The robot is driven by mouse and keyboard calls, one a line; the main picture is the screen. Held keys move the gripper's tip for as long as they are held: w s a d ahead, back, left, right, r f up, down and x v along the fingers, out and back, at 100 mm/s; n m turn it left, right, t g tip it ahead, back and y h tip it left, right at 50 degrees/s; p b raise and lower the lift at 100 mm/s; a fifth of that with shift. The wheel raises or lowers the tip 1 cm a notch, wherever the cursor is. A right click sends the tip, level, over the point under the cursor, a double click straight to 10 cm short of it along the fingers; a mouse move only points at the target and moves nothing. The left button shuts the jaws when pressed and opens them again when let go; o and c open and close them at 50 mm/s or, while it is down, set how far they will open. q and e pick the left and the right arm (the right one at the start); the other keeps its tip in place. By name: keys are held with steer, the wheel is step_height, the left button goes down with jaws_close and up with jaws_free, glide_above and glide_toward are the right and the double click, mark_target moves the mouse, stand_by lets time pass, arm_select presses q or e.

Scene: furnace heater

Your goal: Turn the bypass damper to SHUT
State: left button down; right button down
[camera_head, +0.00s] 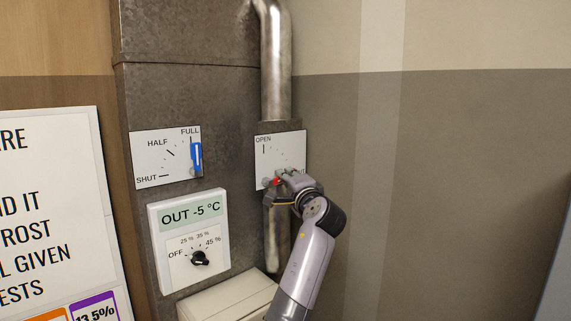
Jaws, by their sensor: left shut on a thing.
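The bypass damper plate (278,146) is a white dial plate on the metal pipe, marked OPEN at its upper left. Another label at its right edge is mostly hidden by my gripper. My left gripper (279,182) is shut on a red handle (276,182) at the lower part of this plate. Only a small bit of red shows between the fingers, so the handle's exact angle cannot be told. My left arm comes up from below. My right gripper is not in view.
Left of it is a FULL/HALF/SHUT plate (160,158) with a blue handle (197,157) near FULL. A pale box (225,302) juts out beneath. A poster (45,200) hangs left. The wall at right is bare.

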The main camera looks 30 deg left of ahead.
arm_select(q)
steer(key=shift+f+m+p, duration=0.45)
steer(key=shift+m+p, duration=0.55)
steer(key=shift+p, duration=0.05)
steer(key=shift+f+g+h, duration=0.1)
steer(key=shift+g+h, duration=0.2)
steer(key=c, duration=1.6)
jaws_free()
steer(key=shift+w, duration=0.1)
steer(key=v, duration=1.2)
